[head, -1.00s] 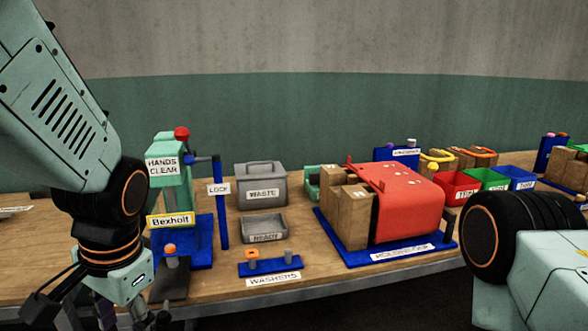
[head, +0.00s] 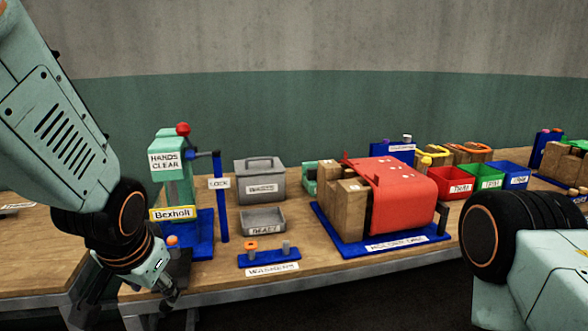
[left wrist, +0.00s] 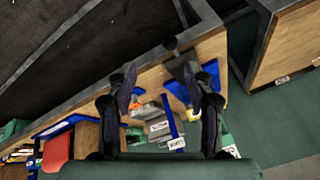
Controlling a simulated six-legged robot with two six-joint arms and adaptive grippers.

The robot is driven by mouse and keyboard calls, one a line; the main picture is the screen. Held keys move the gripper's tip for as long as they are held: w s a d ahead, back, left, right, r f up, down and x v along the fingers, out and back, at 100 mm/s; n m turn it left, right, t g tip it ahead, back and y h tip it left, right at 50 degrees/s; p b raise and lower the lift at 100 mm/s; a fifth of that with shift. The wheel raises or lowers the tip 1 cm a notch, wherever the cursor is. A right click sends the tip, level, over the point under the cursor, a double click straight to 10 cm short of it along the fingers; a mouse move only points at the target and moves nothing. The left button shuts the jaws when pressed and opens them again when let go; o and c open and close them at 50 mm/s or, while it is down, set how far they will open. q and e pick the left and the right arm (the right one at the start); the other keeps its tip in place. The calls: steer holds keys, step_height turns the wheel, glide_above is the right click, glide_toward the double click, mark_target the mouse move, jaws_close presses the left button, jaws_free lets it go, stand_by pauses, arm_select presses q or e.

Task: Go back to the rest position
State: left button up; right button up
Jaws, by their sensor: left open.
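My left gripper (head: 168,290) is at the lower left in the head view, at the table's front edge below the green Bexholt press (head: 172,185). It is open and empty. In the left wrist view its two dark fingers (left wrist: 165,95) stand apart, with the table and press area beyond them. The press has a red knob (head: 183,129) on top and stands on a blue base, partly hidden by my left arm. My right arm shows only as a link and a dark joint at the lower right; its gripper is not in view.
A red curved piece (head: 400,195) sits farther right, beside brown blocks (head: 342,205). Coloured bins (head: 453,181) stand behind.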

arm_select(q)
steer(key=s+f+n+h, duration=0.1)
steer(key=s+f, duration=0.3)
steer(key=f, duration=0.6)
steer(key=s+f+n, duration=0.1)
steer(key=s+f, duration=0.3)
steer(key=f, duration=0.6)
steer(key=s+f+g, duration=0.2)
steer(key=s+f, duration=0.4)
steer(key=s, duration=0.4)
steer(key=s+f+n+g, duration=0.1)
steer(key=s+f+g, duration=0.2)
steer(key=s+f, duration=0.3)
steer(key=s+b, duration=0.1)
steer(key=s, duration=0.3)
steer(key=shift+s+a, duration=0.25)
steer(key=shift+s, duration=0.05)
steer(key=shift+w, duration=0.15)
